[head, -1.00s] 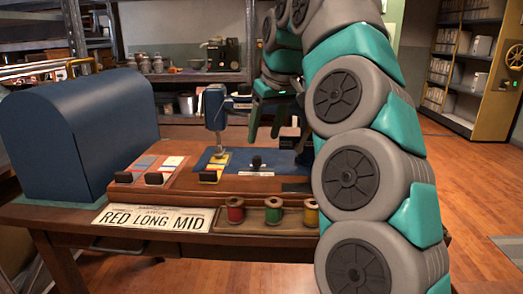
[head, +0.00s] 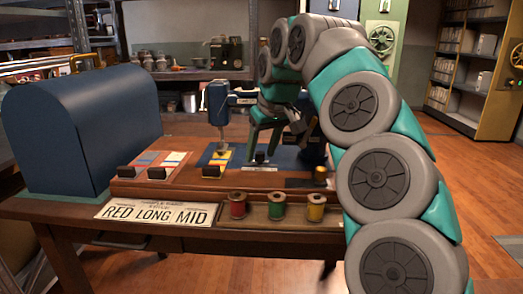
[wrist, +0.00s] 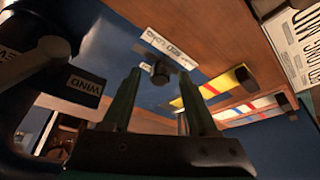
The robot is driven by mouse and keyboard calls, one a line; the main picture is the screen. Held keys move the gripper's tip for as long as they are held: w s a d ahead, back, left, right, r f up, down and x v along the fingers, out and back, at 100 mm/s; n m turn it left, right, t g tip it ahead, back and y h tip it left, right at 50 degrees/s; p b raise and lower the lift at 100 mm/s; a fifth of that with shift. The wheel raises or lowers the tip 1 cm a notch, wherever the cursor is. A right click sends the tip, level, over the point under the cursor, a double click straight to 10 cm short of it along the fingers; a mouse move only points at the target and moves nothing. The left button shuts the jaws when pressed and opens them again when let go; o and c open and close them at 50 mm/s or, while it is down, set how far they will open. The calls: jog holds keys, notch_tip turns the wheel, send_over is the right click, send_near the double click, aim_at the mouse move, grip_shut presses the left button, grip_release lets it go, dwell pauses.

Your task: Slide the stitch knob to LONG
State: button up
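A small black knob (head: 260,157) stands on the blue plate in front of the blue sewing machine (head: 217,106). My gripper (head: 262,146) is just above it, pointing down. In the wrist view the two green fingers (wrist: 160,80) are apart. The black knob (wrist: 160,73) shows between their tips; I cannot tell if either finger touches it. A white label strip (wrist: 168,45) lies beside the knob, its print too small and turned to read surely. The knob's slot is partly hidden.
More black slider knobs sit at the board's front (head: 157,173), beside coloured strips (wrist: 215,90). A sign reading RED LONG MID (head: 157,214) and a tray with red, green and yellow spools (head: 276,206) are in front. A blue domed case (head: 80,130) stands left.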

grip_shut()
dwell(1.2)
